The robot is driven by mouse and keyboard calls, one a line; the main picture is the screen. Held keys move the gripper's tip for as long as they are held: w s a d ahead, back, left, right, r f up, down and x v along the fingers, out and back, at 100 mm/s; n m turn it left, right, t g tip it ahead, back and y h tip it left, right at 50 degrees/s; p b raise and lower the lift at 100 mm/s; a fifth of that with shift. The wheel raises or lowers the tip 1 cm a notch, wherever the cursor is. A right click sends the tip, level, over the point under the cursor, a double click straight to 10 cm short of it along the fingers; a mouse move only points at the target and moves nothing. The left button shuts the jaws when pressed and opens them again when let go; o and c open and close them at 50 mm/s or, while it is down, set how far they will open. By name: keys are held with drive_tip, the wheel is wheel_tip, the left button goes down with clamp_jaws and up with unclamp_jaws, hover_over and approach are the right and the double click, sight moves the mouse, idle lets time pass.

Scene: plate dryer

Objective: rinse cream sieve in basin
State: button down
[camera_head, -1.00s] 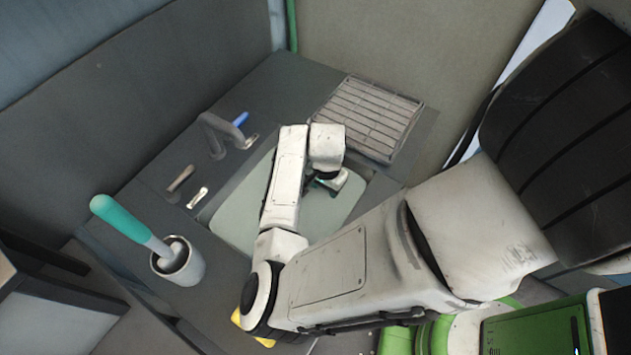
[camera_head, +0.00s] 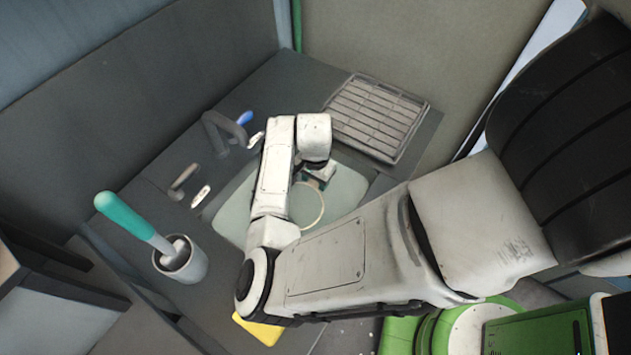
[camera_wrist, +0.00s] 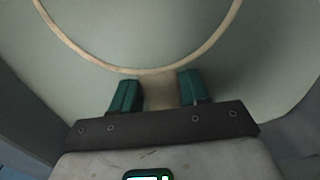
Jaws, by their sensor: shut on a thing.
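The cream sieve (camera_wrist: 137,70) shows as a thin round cream rim with a short handle in the wrist view. My gripper (camera_wrist: 158,88) is shut on the handle, with one teal finger on each side of it. In the head view the sieve (camera_head: 322,215) shows as a pale ring inside the basin (camera_head: 232,215), which is a pale grey-green sink. My gripper (camera_head: 312,180) is over the basin there, partly hidden by my wrist. Part of the sieve's ring is hidden behind my arm.
A grey faucet (camera_head: 226,128) stands behind the basin, with small fittings beside it. A slatted drying rack (camera_head: 375,118) lies to the right. A grey cup (camera_head: 182,262) holding a teal-handled brush (camera_head: 130,220) stands at left. A yellow sponge (camera_head: 260,331) lies near my elbow.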

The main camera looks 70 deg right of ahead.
drive_tip(key=shift+r+p, duration=3)
drive_tip(key=shift+r, duration=0.65)
wheel_tip(320, 180, up, 7)
drive_tip(key=shift+s, duration=0.1)
